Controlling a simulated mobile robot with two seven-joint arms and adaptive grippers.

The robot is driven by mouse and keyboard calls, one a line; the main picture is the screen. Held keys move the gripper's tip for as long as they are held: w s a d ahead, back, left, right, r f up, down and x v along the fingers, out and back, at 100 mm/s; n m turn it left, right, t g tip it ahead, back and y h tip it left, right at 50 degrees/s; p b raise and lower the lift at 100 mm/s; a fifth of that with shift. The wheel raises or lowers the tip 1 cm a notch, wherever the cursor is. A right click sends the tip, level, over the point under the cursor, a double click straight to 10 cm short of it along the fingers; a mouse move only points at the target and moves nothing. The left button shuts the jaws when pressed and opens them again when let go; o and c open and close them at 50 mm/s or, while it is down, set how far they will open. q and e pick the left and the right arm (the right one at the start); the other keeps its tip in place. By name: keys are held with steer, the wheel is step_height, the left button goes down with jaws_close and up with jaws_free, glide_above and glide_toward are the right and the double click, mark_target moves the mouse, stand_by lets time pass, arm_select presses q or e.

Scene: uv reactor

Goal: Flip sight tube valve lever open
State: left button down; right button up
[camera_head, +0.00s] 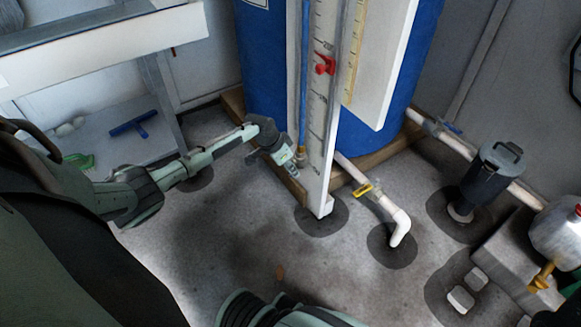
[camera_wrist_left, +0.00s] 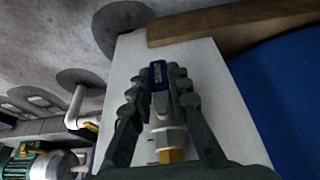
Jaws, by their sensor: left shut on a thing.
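My left gripper (camera_head: 299,158) reaches in from the left to the foot of the white sight tube board (camera_head: 318,150), in front of the blue tank (camera_head: 268,65). The thin blue sight tube (camera_head: 304,70) runs down the board to a brass fitting (camera_head: 301,151) beside the fingertips. In the left wrist view, the blue valve lever (camera_wrist_left: 158,73) sits between the fingertips of the gripper (camera_wrist_left: 158,82), which is shut on it. The pale metal valve body (camera_wrist_left: 165,128) and a brass part show between the fingers. In the head view the gripper hides the lever. My right gripper is not in view.
A red clamp (camera_head: 325,64) sits higher on the board. A white pipe with a yellow-handled valve (camera_head: 365,189) lies right of the board's foot. A dark pump canister (camera_head: 490,180) stands farther right. The front floor is mostly clear.

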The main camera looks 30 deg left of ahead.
arm_select(q)
steer(key=shift+d, duration=0.1)
steer(key=c, duration=1.4)
jaws_free()
steer(key=shift+c, duration=0.2)
steer(key=shift+r, duration=0.1)
steer(key=shift+s+r, duration=0.15)
steer(key=shift+r, duration=0.15)
steer(key=v, duration=1.1)
steer(key=shift+s, duration=0.1)
